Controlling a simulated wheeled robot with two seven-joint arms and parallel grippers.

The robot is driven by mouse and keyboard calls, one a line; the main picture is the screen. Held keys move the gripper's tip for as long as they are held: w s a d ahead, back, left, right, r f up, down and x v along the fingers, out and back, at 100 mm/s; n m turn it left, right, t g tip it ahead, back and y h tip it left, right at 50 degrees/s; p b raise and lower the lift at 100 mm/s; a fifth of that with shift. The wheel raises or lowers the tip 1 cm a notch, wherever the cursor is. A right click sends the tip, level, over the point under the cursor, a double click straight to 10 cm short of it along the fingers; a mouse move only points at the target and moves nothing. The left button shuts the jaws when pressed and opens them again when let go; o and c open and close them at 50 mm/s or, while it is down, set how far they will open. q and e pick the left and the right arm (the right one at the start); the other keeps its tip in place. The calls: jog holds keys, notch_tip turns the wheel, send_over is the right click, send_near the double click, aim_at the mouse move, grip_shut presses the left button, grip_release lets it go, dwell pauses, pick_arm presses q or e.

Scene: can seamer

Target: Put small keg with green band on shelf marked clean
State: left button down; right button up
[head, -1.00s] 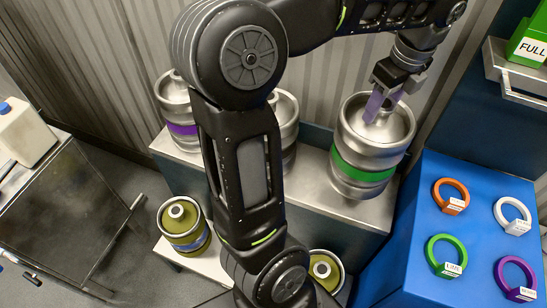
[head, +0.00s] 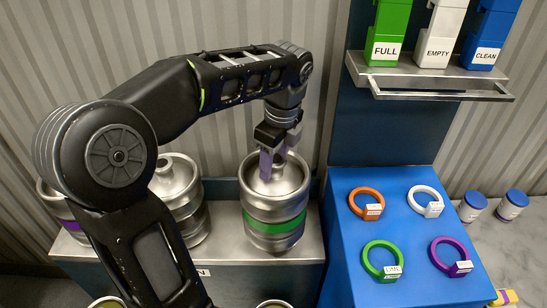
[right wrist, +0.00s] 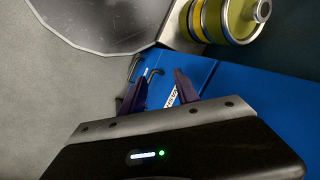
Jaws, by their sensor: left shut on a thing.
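The small keg with the green band (head: 275,213) is upright at the right end of a metal shelf (head: 240,254) and appears to rest on it. My left gripper (head: 273,163), with purple fingers, is shut on the keg's top from above. A label ending in "N" (head: 203,272) shows on the shelf's front edge; my left arm hides the rest of it. My right gripper (right wrist: 160,92) shows only in the right wrist view, where its fingers are apart with nothing held between them.
A silver keg (head: 178,190) and a purple-banded keg (head: 48,203) stand left, partly behind my arm. A blue panel (head: 400,215) at right carries coloured rings. FULL (head: 385,48), EMPTY (head: 440,50) and CLEAN (head: 484,55) blocks stand on a rack above. Olive kegs are below.

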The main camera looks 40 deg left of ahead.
pick_arm(q)
notch_tip(320, 180, down, 3)
jog(key=shift+f, duration=0.45)
jog(key=c, duration=0.6)
grip_release()
jog(key=shift+c, duration=0.2)
